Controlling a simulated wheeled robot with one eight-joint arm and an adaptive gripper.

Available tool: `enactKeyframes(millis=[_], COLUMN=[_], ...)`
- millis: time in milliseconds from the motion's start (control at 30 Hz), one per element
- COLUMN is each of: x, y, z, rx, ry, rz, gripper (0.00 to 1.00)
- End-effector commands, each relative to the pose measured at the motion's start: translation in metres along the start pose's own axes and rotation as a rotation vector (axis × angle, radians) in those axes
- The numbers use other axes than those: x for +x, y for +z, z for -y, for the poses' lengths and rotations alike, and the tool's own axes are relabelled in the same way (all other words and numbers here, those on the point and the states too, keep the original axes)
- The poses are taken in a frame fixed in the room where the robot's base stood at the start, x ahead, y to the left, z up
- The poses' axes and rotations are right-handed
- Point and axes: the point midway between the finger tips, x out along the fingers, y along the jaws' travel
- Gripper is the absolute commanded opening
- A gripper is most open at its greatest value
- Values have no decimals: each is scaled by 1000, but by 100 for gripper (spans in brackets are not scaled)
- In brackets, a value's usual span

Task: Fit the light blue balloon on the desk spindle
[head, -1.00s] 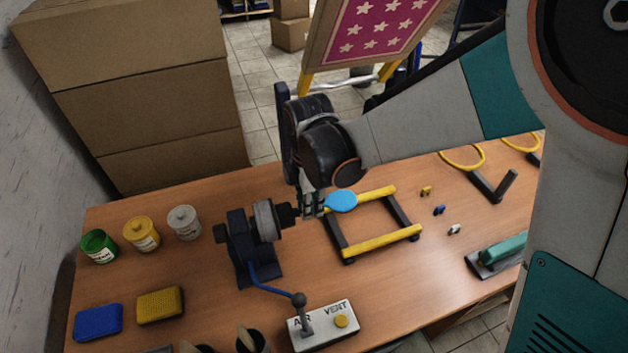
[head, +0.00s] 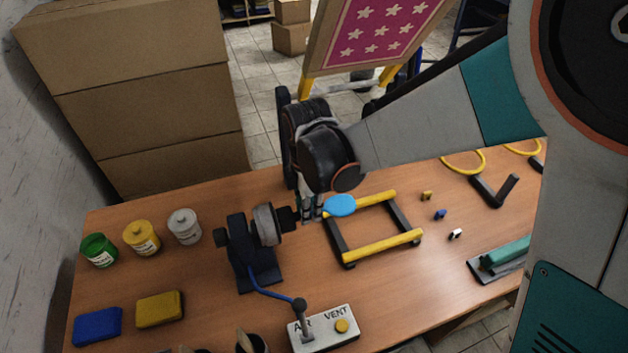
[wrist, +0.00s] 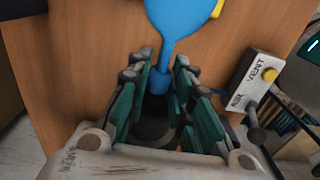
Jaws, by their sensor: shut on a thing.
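The light blue balloon (head: 340,205) is flat, with a round body and a narrow neck. My gripper (head: 311,208) is shut on its neck, and the body sticks out to the right in the head view. In the wrist view the balloon (wrist: 182,18) hangs out beyond the fingertips (wrist: 160,82), with its neck between them. The dark desk spindle (head: 285,217) points right from its stand on the desk, just left of my gripper.
A yellow and black frame (head: 382,243) lies right of the spindle. The AIR/VENT box (head: 322,327) with lever is in front. Paint jars (head: 141,238) and sponges (head: 160,308) stand at the left. Small pegs (head: 440,214) lie at the right.

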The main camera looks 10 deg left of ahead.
Motion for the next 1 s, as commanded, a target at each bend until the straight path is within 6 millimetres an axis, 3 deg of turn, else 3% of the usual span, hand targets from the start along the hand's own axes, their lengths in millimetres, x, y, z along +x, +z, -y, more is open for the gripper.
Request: enactKeyframes(millis=[833, 933, 1000], x=[0, 0, 0], y=[-7, -7, -7], z=[0, 0, 0], rx=[0, -1, 0], ry=[0, 0, 0], rz=[0, 0, 0], gripper=[12, 39, 44])
